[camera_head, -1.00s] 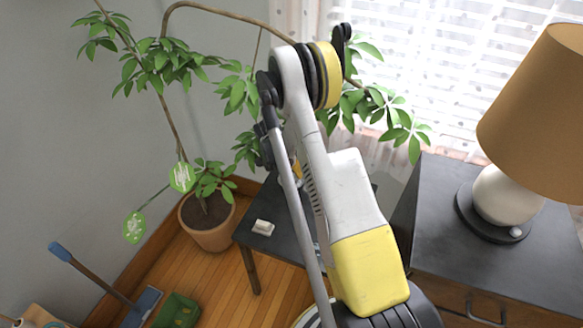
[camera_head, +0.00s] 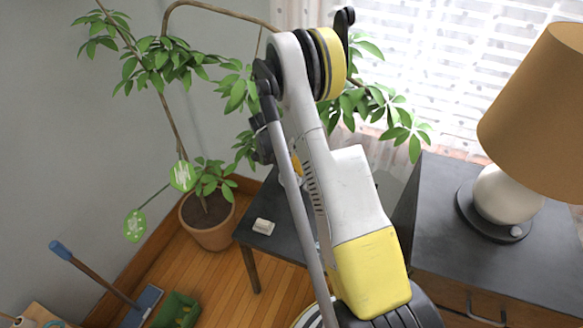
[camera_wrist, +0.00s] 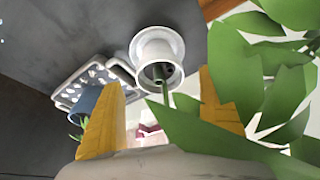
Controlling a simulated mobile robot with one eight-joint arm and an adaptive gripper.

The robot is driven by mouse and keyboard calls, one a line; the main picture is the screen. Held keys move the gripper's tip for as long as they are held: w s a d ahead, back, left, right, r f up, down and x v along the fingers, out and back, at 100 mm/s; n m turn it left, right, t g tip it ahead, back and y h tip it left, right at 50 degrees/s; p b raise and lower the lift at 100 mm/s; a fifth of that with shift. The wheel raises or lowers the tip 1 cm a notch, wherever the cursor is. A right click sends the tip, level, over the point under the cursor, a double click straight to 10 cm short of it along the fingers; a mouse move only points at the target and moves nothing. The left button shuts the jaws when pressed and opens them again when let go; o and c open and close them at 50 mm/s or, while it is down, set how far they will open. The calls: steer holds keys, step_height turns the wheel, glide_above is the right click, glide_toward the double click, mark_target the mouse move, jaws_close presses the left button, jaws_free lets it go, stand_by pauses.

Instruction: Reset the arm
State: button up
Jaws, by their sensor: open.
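My gripper (camera_wrist: 160,112) shows in the wrist view as two yellow fingers standing apart, with nothing clearly held between them. A small white pot (camera_wrist: 157,47) lies beyond the gap between the fingertips, with a green stem at its opening. Green leaves (camera_wrist: 285,95) fill the right side and partly overlap the right finger. In the head view my arm is raised and bent in front of the small dark table. The gripper is mostly hidden behind the arm there.
A potted plant (camera_head: 207,228) stands left of the dark table (camera_head: 268,238), which bears a small white object (camera_head: 263,226). A lamp (camera_head: 530,120) stands on the dark cabinet (camera_head: 465,262) at right. A white rack (camera_wrist: 75,83) and blue cup (camera_wrist: 84,104) lie left in the wrist view.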

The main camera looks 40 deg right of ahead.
steer(key=v, duration=0.8)
